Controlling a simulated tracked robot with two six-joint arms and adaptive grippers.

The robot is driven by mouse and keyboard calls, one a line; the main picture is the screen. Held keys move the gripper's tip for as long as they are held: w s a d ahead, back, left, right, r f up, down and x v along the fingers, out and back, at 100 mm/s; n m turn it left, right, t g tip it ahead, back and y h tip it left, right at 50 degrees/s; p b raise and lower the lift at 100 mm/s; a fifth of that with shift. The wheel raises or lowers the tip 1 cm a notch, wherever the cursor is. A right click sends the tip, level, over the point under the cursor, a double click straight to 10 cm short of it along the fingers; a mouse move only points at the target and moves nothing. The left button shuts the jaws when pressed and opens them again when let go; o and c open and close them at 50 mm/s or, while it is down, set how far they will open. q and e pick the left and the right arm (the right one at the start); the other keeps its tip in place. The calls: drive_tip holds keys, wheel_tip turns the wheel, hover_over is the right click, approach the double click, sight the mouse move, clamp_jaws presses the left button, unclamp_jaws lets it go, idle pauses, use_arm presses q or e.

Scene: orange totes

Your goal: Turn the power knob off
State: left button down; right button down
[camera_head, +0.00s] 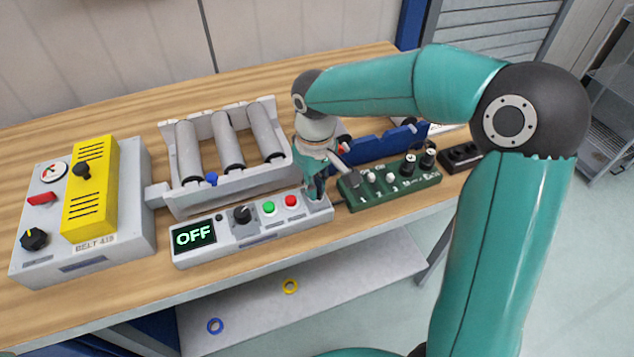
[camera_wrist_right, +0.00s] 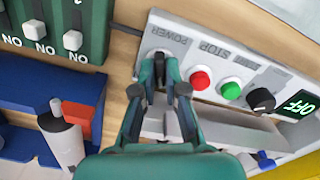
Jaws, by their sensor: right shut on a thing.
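A long white control panel (camera_head: 281,231) lies along the front of the wooden table. Its display (camera_head: 194,236) reads OFF in both views. In the wrist view the panel's end carries the label POWER (camera_wrist_right: 169,34), seen upside down. My right gripper (camera_head: 316,190) reaches down onto this right end. In the wrist view its fingers (camera_wrist_right: 160,75) are closed around the power knob, which they mostly hide; its pointing direction cannot be told. My left gripper is not in view.
The panel also has a black knob (camera_head: 242,214), a green button (camera_head: 268,208) and a red button (camera_head: 291,201). A roller conveyor (camera_head: 226,192) stands behind. A green switch box (camera_head: 397,183) sits close on the right, a grey-yellow box (camera_head: 90,198) on the left.

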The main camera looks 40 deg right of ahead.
drive_tip(key=n, duration=0.4)
drive_tip(key=shift+s+f+n+p, duration=0.15)
drive_tip(key=shift+s+n+p, duration=0.1)
drive_tip(key=shift+n+p, duration=0.05)
idle(0.5)
drive_tip(key=c, duration=1.2)
unclamp_jaws()
drive_tip(key=shift+w, duration=0.1)
drive_tip(key=shift+r, duration=0.2)
